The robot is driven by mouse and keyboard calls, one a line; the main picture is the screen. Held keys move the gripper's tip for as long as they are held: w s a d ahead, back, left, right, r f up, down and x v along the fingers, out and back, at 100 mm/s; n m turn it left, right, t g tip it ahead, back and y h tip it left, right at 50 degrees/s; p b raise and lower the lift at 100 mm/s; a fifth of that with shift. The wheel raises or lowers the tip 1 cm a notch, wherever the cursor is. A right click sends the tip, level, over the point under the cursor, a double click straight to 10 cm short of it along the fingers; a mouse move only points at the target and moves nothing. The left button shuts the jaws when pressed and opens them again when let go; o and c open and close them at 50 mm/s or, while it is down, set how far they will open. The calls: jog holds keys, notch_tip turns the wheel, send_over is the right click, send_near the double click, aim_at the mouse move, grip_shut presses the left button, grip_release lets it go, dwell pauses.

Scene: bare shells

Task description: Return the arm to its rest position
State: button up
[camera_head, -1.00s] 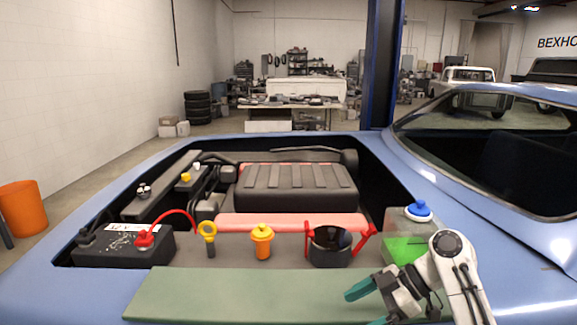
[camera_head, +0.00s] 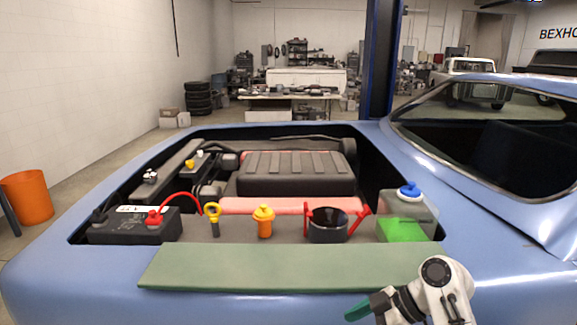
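My arm (camera_head: 440,285) shows at the lower right, in front of the car's near edge. My gripper (camera_head: 362,312) is at the bottom edge of the view. One teal fingertip shows; the other is cut off below the frame, so its opening cannot be judged. No object shows at the visible fingertip. The gripper is in front of the green mat (camera_head: 270,268) and apart from the engine parts.
The open blue car (camera_head: 60,255) holds a black battery (camera_head: 125,226), yellow dipstick ring (camera_head: 212,209), orange cap (camera_head: 264,214), black pot with red handles (camera_head: 328,226) and blue-capped tank with green fluid (camera_head: 402,230). An orange bin (camera_head: 27,197) stands left.

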jog(key=s+d+f+m+t+h, duration=0.1)
jog(key=s+d+f+m+h, duration=0.1)
jog(key=s+f+m, duration=0.45)
jog(key=s+d+f+m+h, duration=0.25)
jog(key=s+f, duration=0.55)
jog(key=s, duration=0.4)
jog(key=s+d+m+h, duration=0.2)
jog(key=s+d+m, duration=0.1)
jog(key=s, duration=0.5)
jog(key=s+d+m+h, duration=0.3)
jog(key=s+d, duration=0.2)
jog(key=s, duration=0.3)
jog(key=shift+s+d+r+m, duration=0.3)
jog(key=shift+s+d+m, duration=0.05)
jog(key=shift+s+m, duration=0.05)
